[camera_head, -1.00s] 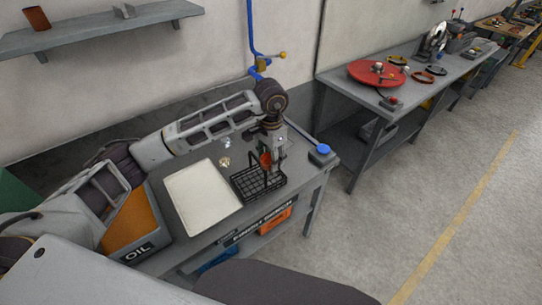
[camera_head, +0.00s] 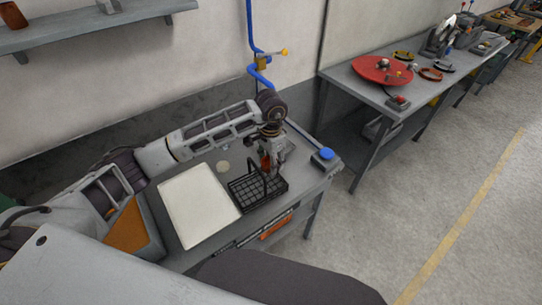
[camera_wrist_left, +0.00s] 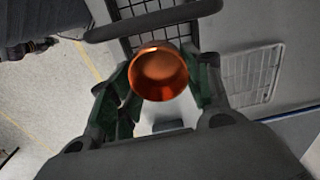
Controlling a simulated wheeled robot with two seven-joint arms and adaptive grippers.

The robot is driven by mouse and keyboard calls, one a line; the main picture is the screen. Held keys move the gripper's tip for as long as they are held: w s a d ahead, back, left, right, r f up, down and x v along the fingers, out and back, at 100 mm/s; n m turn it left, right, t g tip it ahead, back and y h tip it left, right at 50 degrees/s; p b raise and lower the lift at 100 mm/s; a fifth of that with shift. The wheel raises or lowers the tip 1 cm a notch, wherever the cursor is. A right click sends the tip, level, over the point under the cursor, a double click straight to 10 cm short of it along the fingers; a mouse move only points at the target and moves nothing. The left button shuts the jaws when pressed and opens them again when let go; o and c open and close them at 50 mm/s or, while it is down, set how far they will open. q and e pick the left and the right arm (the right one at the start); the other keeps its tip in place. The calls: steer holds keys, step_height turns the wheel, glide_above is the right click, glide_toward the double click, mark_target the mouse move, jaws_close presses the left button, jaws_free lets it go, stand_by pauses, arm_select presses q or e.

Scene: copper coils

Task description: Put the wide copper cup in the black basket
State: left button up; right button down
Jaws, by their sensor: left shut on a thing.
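The wide copper cup (camera_wrist_left: 158,74) is between the fingers of my left gripper (camera_wrist_left: 160,85) in the left wrist view, its round opening facing the camera. In the head view the left gripper (camera_head: 271,172) points down over the black basket (camera_head: 258,190), with a bit of the orange cup (camera_head: 265,162) showing beside the fingers. The gripper is shut on the cup. The wire basket stands at the right part of the workbench, its handle raised close to the gripper. The basket also shows at the top of the left wrist view (camera_wrist_left: 150,44). Whether cup and basket touch is hidden. My right gripper is not in view.
A pale board (camera_head: 198,205) lies left of the basket on the workbench. A blue-topped object (camera_head: 325,156) stands at the bench's right corner. A second bench with a red disc (camera_head: 381,70) is farther right. A wall shelf (camera_head: 90,25) is at upper left.

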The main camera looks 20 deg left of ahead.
mark_target(271, 184)
arm_select(q)
step_height(271, 184, down, 2)
steer(key=shift+w+f, duration=0.15)
steer(key=shift+f, duration=0.1)
steer(key=shift+w+a+f, duration=0.1)
steer(key=shift+f, duration=0.2)
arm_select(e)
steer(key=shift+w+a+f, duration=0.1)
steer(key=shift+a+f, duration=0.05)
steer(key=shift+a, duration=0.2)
arm_select(q)
steer(key=shift+f, duration=0.1)
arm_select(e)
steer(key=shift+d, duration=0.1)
arm_select(q)
steer(key=shift+f, duration=0.35)
steer(key=shift+f+b, duration=0.55)
steer(key=shift+f, duration=0.65)
steer(key=shift+f+b, duration=0.45)
steer(key=shift+f, duration=1.25)
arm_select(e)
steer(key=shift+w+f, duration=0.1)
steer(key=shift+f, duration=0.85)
arm_select(q)
steer(key=shift+f+b, duration=0.5)
steer(key=shift+b, duration=0.05)
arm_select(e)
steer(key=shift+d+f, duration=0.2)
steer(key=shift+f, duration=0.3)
